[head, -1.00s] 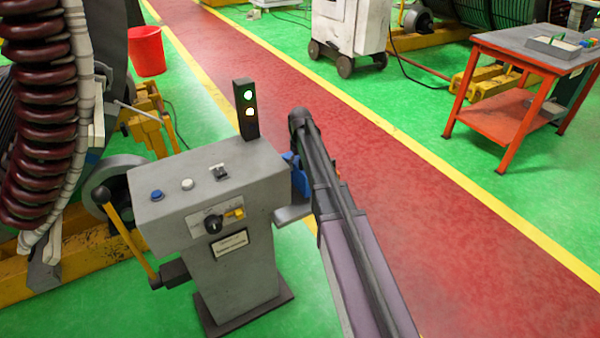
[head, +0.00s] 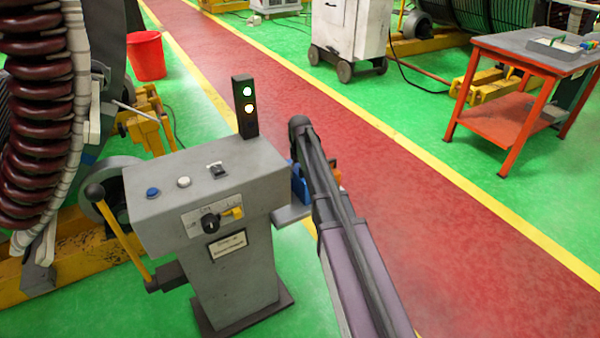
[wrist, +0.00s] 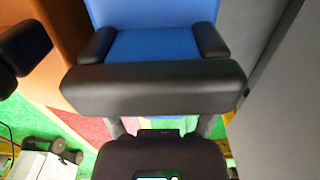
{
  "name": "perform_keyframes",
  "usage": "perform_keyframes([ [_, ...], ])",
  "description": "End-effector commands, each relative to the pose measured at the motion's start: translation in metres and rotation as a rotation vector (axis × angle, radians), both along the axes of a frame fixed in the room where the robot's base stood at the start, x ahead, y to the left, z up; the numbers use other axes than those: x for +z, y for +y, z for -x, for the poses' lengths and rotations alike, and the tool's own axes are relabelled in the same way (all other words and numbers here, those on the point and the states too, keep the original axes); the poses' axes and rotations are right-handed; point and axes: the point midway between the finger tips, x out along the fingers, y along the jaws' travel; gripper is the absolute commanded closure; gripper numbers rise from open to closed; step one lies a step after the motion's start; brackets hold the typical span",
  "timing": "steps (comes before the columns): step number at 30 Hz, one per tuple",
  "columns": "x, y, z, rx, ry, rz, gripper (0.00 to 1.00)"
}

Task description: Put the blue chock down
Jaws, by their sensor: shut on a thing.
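The blue chock (wrist: 152,14) fills the top middle of the wrist view. My gripper (wrist: 154,44) is shut on it, with a dark finger pad at each side. In the head view the blue chock (head: 298,184) shows partly, at the right side of the grey control console and just above its small side shelf (head: 291,215). My arm hides the rest of it and most of my gripper. I cannot tell whether the chock touches the shelf.
The grey console (head: 235,270) stands close on the left, with a yellow lever (head: 125,240) and signal light (head: 245,105). An orange thing (wrist: 60,25) is left of the chock in the wrist view. A red-framed table (head: 510,115) stands far right. The red walkway is clear.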

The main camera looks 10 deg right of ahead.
Motion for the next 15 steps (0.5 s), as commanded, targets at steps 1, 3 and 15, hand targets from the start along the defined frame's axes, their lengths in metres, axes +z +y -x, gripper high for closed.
perform_keyframes([
  [1, -0.0007, 0.0001, 0.0000, 0.000, 0.000, 0.000, 0.72],
  [3, -0.0026, 0.0001, -0.0001, 0.000, 0.000, 0.000, 0.72],
  [15, -0.0024, 0.0003, 0.0000, 0.000, 0.000, 0.000, 0.00],
])
